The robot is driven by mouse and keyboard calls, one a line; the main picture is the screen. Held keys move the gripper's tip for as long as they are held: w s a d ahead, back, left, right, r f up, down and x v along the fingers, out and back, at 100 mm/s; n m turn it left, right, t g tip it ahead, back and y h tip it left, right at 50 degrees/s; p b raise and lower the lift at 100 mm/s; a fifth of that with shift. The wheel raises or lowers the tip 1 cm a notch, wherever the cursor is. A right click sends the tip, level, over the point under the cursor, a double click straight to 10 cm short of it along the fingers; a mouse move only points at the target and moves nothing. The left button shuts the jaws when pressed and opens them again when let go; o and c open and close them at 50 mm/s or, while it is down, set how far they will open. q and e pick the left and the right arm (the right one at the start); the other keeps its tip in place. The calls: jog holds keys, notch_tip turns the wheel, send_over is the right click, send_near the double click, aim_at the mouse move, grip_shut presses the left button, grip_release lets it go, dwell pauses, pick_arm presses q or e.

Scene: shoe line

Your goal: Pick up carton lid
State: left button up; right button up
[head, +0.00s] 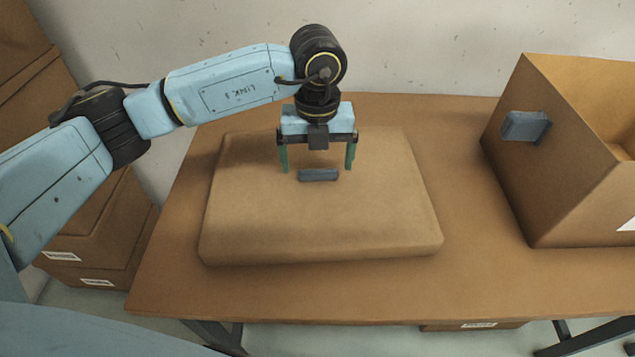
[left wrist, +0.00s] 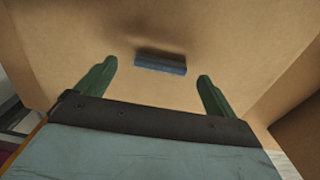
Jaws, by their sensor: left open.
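The carton lid (head: 320,220) is a flat brown piece lying on the table, with a small dark grey-blue handle (head: 318,175) on its top. My left gripper (head: 318,168) is over the lid, its green fingers spread apart on either side of the handle's line and pointing down. In the left wrist view the fingers (left wrist: 158,82) are apart with nothing between them. The handle (left wrist: 160,64) shows just beyond the fingertips, and the lid's brown top (left wrist: 230,35) fills much of that view. I cannot tell whether the fingertips touch the lid. My right gripper is not in view.
An open brown carton (head: 555,190) with a grey-blue handle on its side stands at the right of the table (head: 475,285). A bare strip of table lies between lid and carton. Brown boxes (head: 100,235) are stacked on the left, and a wall (head: 420,45) is behind.

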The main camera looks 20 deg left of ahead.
pick_arm(q)
jog(key=shift+f, duration=0.7)
jog(key=shift+c, duration=0.4)
jog(key=c, duration=1.1)
jog(key=shift+r, duration=0.1)
